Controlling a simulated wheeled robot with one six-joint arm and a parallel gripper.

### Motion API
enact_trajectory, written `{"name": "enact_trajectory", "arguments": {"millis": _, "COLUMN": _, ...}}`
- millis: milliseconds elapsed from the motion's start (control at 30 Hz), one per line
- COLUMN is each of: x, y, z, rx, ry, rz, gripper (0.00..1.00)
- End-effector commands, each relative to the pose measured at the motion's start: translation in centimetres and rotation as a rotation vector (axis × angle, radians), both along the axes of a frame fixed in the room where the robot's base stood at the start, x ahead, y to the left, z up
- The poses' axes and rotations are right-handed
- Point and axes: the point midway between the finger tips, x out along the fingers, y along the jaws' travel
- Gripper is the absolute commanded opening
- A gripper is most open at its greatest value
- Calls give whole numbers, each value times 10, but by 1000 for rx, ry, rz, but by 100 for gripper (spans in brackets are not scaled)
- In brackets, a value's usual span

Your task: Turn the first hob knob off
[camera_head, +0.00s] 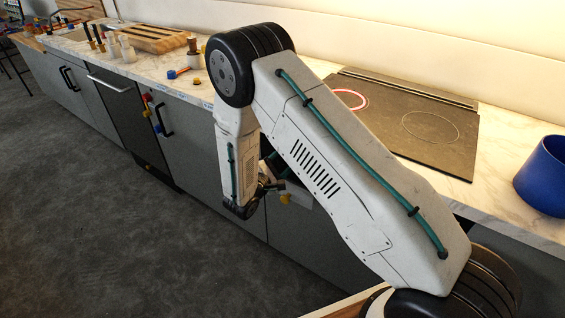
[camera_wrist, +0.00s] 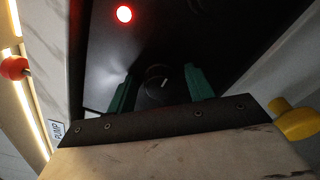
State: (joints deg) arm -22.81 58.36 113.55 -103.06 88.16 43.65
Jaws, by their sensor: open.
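In the wrist view a round dark knob (camera_wrist: 157,85) with a short white mark sits on a black panel (camera_wrist: 190,35). My gripper (camera_wrist: 160,76) has its two green fingers apart, one on each side of this knob. Whether they touch it I cannot tell. A red light (camera_wrist: 124,14) glows on the panel above the knob. In the head view the hob (camera_head: 440,150) is a dark plate on the counter, with a red glowing ring (camera_head: 349,91) on its left part. There my gripper (camera_head: 272,185) is at the cabinet front, and my arm hides the knob.
A yellow knob (camera_wrist: 297,121) is at the right of the wrist view, a red knob (camera_wrist: 14,68) at the left. A label reading PUMP (camera_wrist: 57,130) is nearby. A blue pot (camera_head: 543,178) stands on the counter (camera_head: 490,200) at right. The grey floor (camera_head: 130,250) is clear.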

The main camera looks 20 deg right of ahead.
Motion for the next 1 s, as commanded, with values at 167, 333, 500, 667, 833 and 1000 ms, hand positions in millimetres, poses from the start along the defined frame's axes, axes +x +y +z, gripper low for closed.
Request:
{"name": "enact_trajectory", "arguments": {"millis": 167, "x": 0, "y": 0, "z": 0, "rx": 0, "ry": 0, "rz": 0, "gripper": 52}}
{"name": "enact_trajectory", "arguments": {"millis": 333, "x": 0, "y": 0, "z": 0, "rx": -1, "ry": 1, "rz": 0, "gripper": 8}}
{"name": "enact_trajectory", "arguments": {"millis": 500, "x": 0, "y": 0, "z": 0, "rx": -2, "ry": 2, "rz": 0, "gripper": 7}}
{"name": "enact_trajectory", "arguments": {"millis": 667, "x": 0, "y": 1, "z": 0, "rx": -16, "ry": 23, "rz": 0, "gripper": 7}}
{"name": "enact_trajectory", "arguments": {"millis": 833, "x": 0, "y": 1, "z": 0, "rx": -59, "ry": 80, "rz": 1, "gripper": 7}}
{"name": "enact_trajectory", "arguments": {"millis": 1000, "x": 0, "y": 1, "z": 0, "rx": -133, "ry": 182, "rz": 1, "gripper": 7}}
